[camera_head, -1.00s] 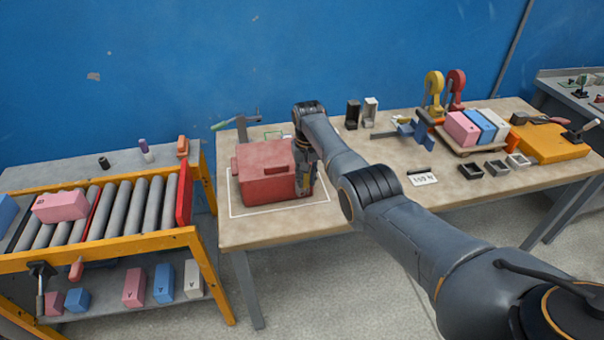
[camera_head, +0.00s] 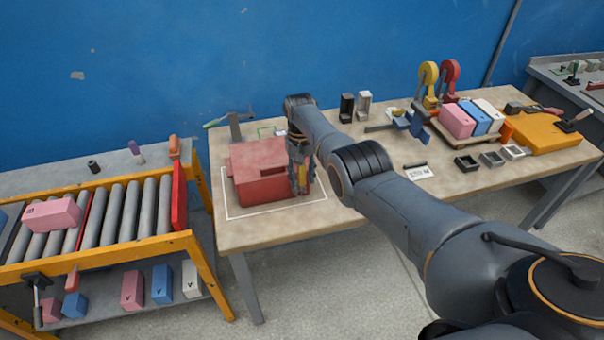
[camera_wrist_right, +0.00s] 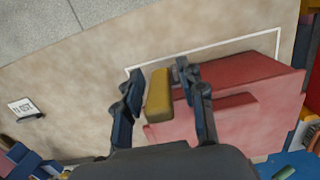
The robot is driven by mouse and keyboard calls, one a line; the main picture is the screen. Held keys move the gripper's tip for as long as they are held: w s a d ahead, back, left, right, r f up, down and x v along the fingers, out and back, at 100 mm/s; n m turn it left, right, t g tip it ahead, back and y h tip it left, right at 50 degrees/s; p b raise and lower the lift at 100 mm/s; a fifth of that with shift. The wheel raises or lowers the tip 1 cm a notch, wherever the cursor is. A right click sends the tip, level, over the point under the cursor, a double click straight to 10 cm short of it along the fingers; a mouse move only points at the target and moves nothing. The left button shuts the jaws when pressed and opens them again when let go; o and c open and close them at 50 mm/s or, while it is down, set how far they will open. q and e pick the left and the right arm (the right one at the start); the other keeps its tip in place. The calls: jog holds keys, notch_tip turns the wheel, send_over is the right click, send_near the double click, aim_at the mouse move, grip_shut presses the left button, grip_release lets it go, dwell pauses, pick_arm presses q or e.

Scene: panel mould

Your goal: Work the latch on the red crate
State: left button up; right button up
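The red crate (camera_head: 262,172) sits on the wooden table inside a white outline. It shows at the right in the right wrist view (camera_wrist_right: 240,75). A yellow block, seemingly the latch (camera_wrist_right: 158,93), is at the crate's end. My right gripper (camera_head: 300,188) points down at the crate's right end. In the right wrist view its two fingers (camera_wrist_right: 160,88) stand apart on either side of the yellow block. A gap shows at the left finger; the right finger is close to the block, and I cannot tell if it touches. My left gripper is not in view.
A roller conveyor (camera_head: 120,215) with a pink box (camera_head: 52,214) stands left of the table. A green-handled tool (camera_head: 232,122) is behind the crate. Small trays (camera_head: 492,159), colored boxes (camera_head: 456,121) and a yellow case (camera_head: 545,143) are at the right. The table's front middle is clear.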

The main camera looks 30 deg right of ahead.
jog(key=shift+w+r, duration=0.1)
jog(key=shift+d+r, duration=0.1)
jog(key=shift+r, duration=0.05)
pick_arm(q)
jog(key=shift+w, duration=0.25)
pick_arm(e)
notch_tip(320, 180, up, 12)
jog(key=w, duration=0.1)
jog(key=shift+w+f, duration=0.15)
jog(key=shift+f, duration=0.05)
jog(key=shift+d, duration=0.1)
dwell(0.4)
